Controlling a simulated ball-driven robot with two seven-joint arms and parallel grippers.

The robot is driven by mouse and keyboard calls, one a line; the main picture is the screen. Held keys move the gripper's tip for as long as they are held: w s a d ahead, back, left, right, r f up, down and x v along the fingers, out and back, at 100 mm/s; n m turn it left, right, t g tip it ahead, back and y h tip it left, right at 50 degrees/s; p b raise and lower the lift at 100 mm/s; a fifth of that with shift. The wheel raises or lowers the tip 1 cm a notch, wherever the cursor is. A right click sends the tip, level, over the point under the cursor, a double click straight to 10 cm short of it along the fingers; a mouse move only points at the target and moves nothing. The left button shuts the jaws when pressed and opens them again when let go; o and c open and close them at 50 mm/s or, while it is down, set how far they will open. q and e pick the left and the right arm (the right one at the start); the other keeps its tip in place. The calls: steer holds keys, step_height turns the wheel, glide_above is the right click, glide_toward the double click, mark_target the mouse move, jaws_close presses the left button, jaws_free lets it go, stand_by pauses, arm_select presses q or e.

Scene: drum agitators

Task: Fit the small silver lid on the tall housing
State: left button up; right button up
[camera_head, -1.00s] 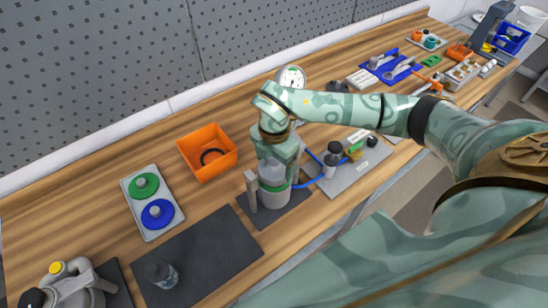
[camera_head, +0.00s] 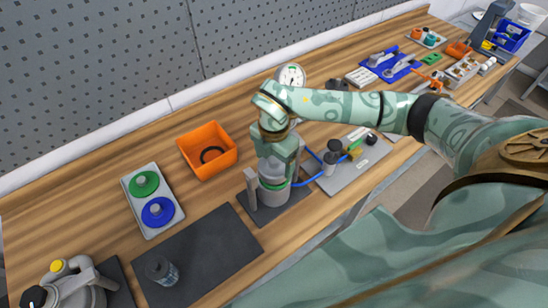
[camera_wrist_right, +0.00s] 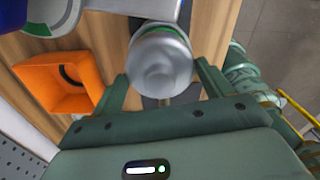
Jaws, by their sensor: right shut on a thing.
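The tall housing (camera_head: 272,196) is a grey cylinder with a green band. It stands upright on a dark mat beside a grey upright post (camera_head: 250,186). My right gripper (camera_head: 277,172) is over its top and hides it in the head view. In the right wrist view a rounded silver piece (camera_wrist_right: 160,68), which looks like the small silver lid, sits between the two fingers of my right gripper (camera_wrist_right: 163,90), with a green band beyond it. The gripper is shut on it. I cannot tell whether the lid touches or sits on the housing. My left gripper is not in view.
An orange bin (camera_head: 207,168) with a black ring stands left of the housing. A tray with green and blue discs (camera_head: 140,232) lies further left, near a dark mat (camera_head: 215,262) with a small dark jar (camera_head: 162,271). A blue hose and a grey plate (camera_head: 360,172) are close on the right.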

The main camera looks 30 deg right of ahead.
steer(key=shift+f, duration=0.25)
steer(key=shift+f+b, duration=0.3)
steer(key=shift+f, duration=0.05)
steer(key=shift+f, duration=0.15)
stand_by(0.7)
steer(key=o, duration=1.4)
steer(key=shift+c, duration=0.2)
step_height(320, 180, up, 16)
